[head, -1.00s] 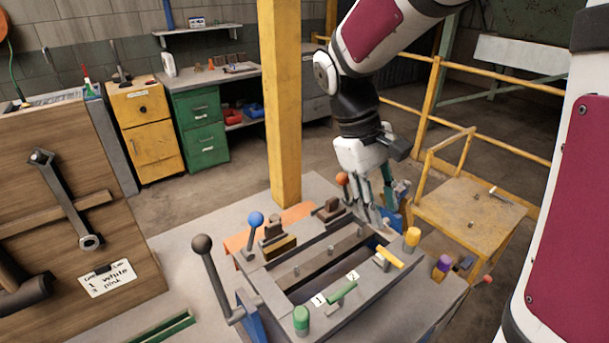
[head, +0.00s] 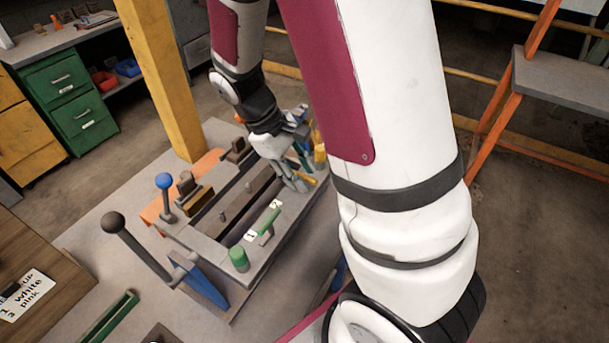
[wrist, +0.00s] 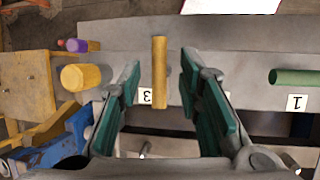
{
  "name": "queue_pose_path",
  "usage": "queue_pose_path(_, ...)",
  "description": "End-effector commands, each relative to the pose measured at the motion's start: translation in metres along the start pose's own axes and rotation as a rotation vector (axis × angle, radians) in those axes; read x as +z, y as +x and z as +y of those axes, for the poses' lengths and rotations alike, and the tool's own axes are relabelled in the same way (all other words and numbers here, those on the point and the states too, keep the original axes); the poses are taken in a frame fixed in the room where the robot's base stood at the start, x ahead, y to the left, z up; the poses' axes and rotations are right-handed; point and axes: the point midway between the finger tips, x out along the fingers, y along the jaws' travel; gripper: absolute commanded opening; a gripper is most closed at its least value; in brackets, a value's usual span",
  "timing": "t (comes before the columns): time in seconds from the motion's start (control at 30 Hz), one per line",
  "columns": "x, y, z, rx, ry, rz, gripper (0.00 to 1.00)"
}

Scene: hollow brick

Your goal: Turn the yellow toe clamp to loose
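The yellow toe clamp (wrist: 160,72) is a short bar beside the label 3 (wrist: 146,97); it stands upright in the wrist picture. My gripper (wrist: 160,78) is open, one teal finger on each side of the bar, with a visible gap on both sides. In the head view my gripper (head: 300,172) is over the fixture's far right part and partly covers the yellow toe clamp (head: 306,180).
A yellow cylinder (wrist: 85,76) and a purple-ended one (wrist: 76,45) stand left of my fingers in the wrist view. A green cylinder (head: 239,258), a blue-knobbed lever (head: 164,182) and a black-knobbed lever (head: 114,223) rise from the fixture. A yellow post (head: 160,80) stands behind.

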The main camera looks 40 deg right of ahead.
Motion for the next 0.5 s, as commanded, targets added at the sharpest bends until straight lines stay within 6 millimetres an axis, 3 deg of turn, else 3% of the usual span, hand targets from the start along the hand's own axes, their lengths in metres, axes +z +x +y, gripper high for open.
queue_pose_path(0.2, 0.001, 0.016, 0.0, -0.001, 0.001, -0.001, 0.32)
queue_pose_path(0.5, 0.0, 0.017, 0.0, -0.001, 0.001, 0.0, 0.3)
